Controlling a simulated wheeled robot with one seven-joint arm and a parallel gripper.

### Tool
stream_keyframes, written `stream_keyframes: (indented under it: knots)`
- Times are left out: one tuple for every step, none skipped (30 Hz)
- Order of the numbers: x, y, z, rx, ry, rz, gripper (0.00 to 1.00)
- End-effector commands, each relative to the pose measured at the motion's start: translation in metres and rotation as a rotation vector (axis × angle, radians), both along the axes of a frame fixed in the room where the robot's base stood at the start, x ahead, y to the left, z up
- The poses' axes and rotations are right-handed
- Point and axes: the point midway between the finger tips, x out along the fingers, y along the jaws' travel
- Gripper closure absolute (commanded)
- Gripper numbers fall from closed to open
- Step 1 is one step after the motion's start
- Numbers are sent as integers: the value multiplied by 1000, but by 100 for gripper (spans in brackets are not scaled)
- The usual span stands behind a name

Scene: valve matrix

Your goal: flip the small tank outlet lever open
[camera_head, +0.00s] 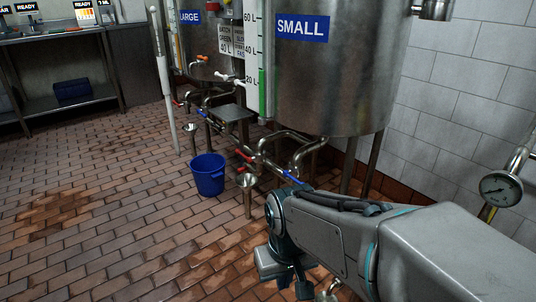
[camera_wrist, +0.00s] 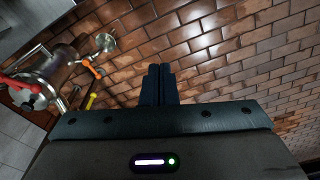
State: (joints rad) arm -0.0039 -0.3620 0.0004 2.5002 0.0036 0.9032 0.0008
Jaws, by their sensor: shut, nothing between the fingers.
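The steel small tank (camera_head: 335,80) carries a blue SMALL sign and stands on legs at the right centre of the head view. Pipes run below it, with a red lever (camera_head: 243,155) and a blue lever (camera_head: 291,176). I cannot tell for sure which is the outlet lever. My gripper (camera_wrist: 158,84) is shut and empty in the wrist view, over bare tile floor. In the head view my arm is at the lower right, apart from the levers in the picture. The wrist view shows a red lever (camera_wrist: 22,85) on a steel fitting; I cannot match it to the head view.
The large tank (camera_head: 208,40) is behind. A pressure gauge (camera_head: 501,188) is at the right wall. Orange (camera_wrist: 88,67) and yellow (camera_wrist: 91,101) handles show in the wrist view. The left floor is clear.

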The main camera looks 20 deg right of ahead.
Motion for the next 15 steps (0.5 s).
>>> stream_keyframes:
  knots:
    - [0,0,0,0,0,0,100]
    - [0,0,0,0,0,0,100]
    - [0,0,0,0,0,0,100]
    - [0,0,0,0,0,0,100]
    - [0,0,0,0,0,0,100]
    - [0,0,0,0,0,0,100]
    - [0,0,0,0,0,0,100]
    - [0,0,0,0,0,0,100]
    - [0,0,0,0,0,0,100]
    - [0,0,0,0,0,0,100]
    - [0,0,0,-2,-1,1,100]
    - [3,-2,1,-7,-3,0,100]
    - [6,-4,1,-13,-6,1,100]
    - [10,-6,2,-21,-11,1,100]
    - [18,-11,3,-38,-21,4,100]
